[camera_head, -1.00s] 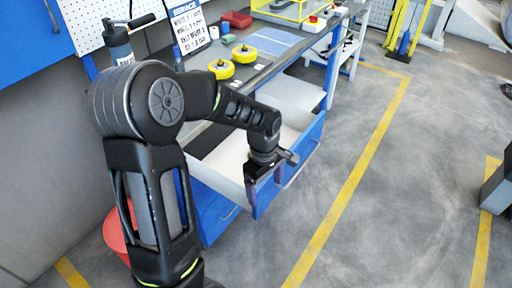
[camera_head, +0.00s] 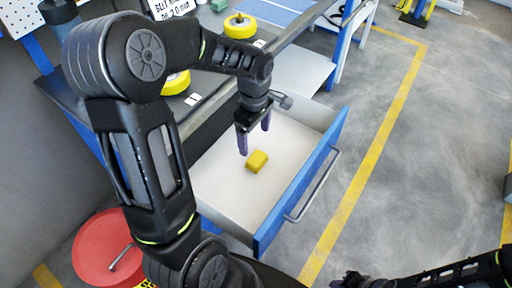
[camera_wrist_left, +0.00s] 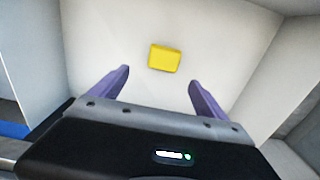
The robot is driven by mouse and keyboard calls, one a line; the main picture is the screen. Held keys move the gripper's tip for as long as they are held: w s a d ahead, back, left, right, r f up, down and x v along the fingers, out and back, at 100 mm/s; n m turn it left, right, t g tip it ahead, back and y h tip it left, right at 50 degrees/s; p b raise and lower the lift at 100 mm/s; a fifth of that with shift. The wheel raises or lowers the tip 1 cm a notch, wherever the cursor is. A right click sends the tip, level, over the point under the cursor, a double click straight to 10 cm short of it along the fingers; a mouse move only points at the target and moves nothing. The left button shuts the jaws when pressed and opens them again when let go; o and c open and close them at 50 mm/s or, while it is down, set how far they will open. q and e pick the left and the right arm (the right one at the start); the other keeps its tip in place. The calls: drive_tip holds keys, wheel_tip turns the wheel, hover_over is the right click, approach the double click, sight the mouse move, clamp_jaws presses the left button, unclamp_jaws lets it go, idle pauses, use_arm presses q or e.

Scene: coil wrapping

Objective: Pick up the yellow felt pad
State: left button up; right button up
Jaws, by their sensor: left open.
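The yellow felt pad (camera_head: 257,161) is a small yellow block lying on the white floor of the open drawer (camera_head: 222,195). It also shows in the left wrist view (camera_wrist_left: 165,58), beyond the fingertips and roughly between them. My left gripper (camera_head: 254,138) hangs over the drawer, pointing down, with its purple fingers apart and empty. In the left wrist view my left gripper (camera_wrist_left: 159,78) is open and does not touch the pad. Part of my right arm shows at the bottom right of the head view, where its finger state is unclear.
The drawer's blue front (camera_head: 303,187) with its metal handle (camera_head: 316,188) and the white side walls enclose the space around the pad. A red round lid (camera_head: 100,248) is at the lower left.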

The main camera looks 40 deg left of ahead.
sight(254, 156)
use_arm(q)
drive_tip(key=shift+s+d+r, duration=0.15)
drive_tip(key=shift+s+r, duration=0.05)
drive_tip(key=shift+f, duration=1.4)
wheel_tip(254, 156, down, 5)
drive_tip(key=shift+s+f+p, duration=0.1)
drive_tip(key=shift+s+p, duration=0.05)
drive_tip(key=shift+p, duration=0.25)
drive_tip(key=shift+c, duration=0.5)
drive_tip(key=c, duration=1.3)
